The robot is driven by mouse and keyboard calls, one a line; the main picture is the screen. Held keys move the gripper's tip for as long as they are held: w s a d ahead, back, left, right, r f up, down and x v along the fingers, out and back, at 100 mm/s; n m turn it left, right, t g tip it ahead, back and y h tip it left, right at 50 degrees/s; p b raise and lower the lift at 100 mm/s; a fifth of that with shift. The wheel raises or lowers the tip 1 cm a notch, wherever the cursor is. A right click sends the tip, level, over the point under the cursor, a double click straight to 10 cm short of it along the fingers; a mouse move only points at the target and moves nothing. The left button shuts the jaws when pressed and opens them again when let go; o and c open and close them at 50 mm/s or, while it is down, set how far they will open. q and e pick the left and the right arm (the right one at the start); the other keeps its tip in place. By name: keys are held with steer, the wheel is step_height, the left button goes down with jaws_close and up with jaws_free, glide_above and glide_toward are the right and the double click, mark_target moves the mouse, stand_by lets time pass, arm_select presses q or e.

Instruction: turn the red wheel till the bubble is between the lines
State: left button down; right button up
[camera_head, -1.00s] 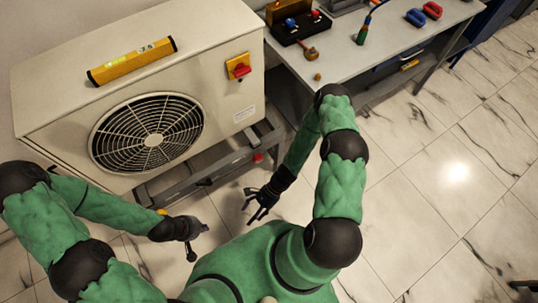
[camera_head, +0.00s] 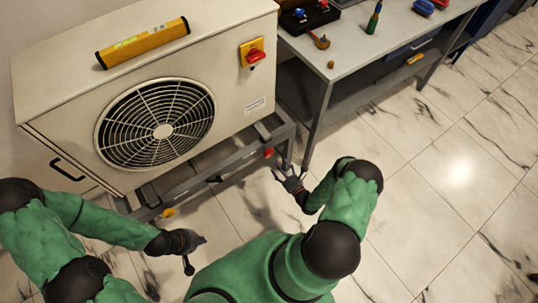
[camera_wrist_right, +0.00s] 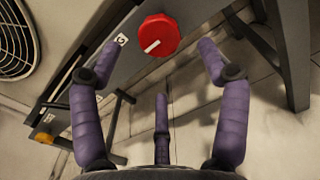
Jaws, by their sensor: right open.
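The red wheel (camera_head: 268,152) sits on the grey frame rail under the fan unit. The right wrist view shows the wheel (camera_wrist_right: 160,36) with a white line on its face. My right gripper (camera_head: 283,171) is open and close to the wheel. In the wrist view its purple fingers (camera_wrist_right: 159,62) are spread, with the wheel beyond and between the two outer tips, not visibly touched. The yellow level (camera_head: 143,43) lies on top of the unit; its bubble is too small to read. My left gripper (camera_head: 197,251) hangs low near the unit's front left, away from the wheel; its opening is unclear.
The fan unit (camera_head: 60,75) has a red switch on a yellow plate (camera_head: 253,54). A yellow-orange knob (camera_head: 168,212) is on the rail's left part. A workbench (camera_head: 350,55) with tools stands at right, its leg near the wheel. The floor at right is clear.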

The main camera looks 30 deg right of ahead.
mark_target(270, 155)
steer(key=w, duration=0.2)
steer(key=w+b, duration=0.1)
steer(key=w, duration=0.2)
steer(key=w+b, duration=0.1)
steer(key=w, duration=0.2)
steer(key=shift+w+a, duration=0.15)
steer(key=shift+a, duration=0.2)
steer(key=shift+c, duration=0.4)
steer(key=c, duration=1.1)
